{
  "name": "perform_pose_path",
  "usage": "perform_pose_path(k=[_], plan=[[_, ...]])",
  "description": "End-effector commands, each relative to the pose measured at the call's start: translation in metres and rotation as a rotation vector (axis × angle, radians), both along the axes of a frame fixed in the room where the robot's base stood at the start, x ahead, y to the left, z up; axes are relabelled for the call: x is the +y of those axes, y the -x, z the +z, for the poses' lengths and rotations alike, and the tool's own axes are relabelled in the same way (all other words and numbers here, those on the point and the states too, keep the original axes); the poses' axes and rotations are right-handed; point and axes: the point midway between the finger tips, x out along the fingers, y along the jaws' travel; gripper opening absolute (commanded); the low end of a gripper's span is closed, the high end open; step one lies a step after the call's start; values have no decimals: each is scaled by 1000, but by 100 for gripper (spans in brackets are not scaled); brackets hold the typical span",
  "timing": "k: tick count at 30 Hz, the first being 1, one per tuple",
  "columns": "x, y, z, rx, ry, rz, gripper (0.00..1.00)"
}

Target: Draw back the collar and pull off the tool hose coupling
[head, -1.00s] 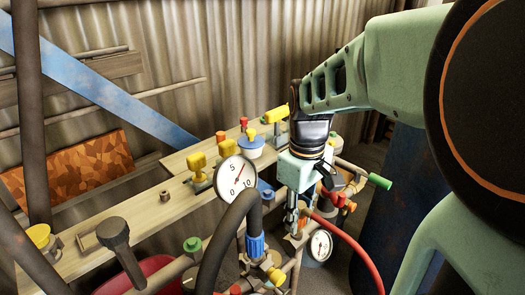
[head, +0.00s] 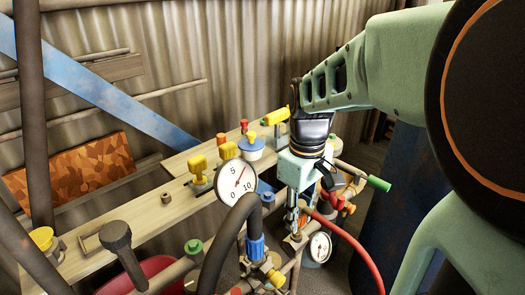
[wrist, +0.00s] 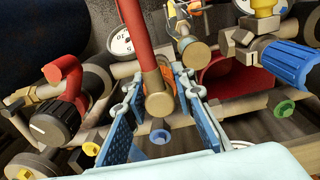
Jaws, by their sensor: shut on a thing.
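The red tool hose (head: 352,240) arches from beside my gripper (head: 297,222) down to the right in the head view. In the wrist view the hose (wrist: 137,35) ends in a brass coupling (wrist: 158,95). This coupling lies between the blue-padded fingers of my gripper (wrist: 157,80), which is shut on it. The collar cannot be told apart from the rest of the coupling. The far side of the coupling is hidden, so I cannot tell whether it still touches a fitting.
A large gauge (head: 236,183) stands left of my gripper, and a small gauge (head: 319,247) sits low right. A black hose with a blue sleeve (head: 255,248) is close on the left. A green-ended handle (head: 379,184) sticks out right. Pipes and valves crowd the area.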

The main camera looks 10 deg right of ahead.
Motion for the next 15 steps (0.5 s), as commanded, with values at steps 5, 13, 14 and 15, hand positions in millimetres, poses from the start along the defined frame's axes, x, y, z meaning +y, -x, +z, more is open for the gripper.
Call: perform_pose_path(k=[5,13,14,15], plan=[[0,0,8,-1,0,0,0],[0,0,22,-1,0,0,0],[0,0,23,-1,0,0,0],[0,0,25,-1,0,0,0]])
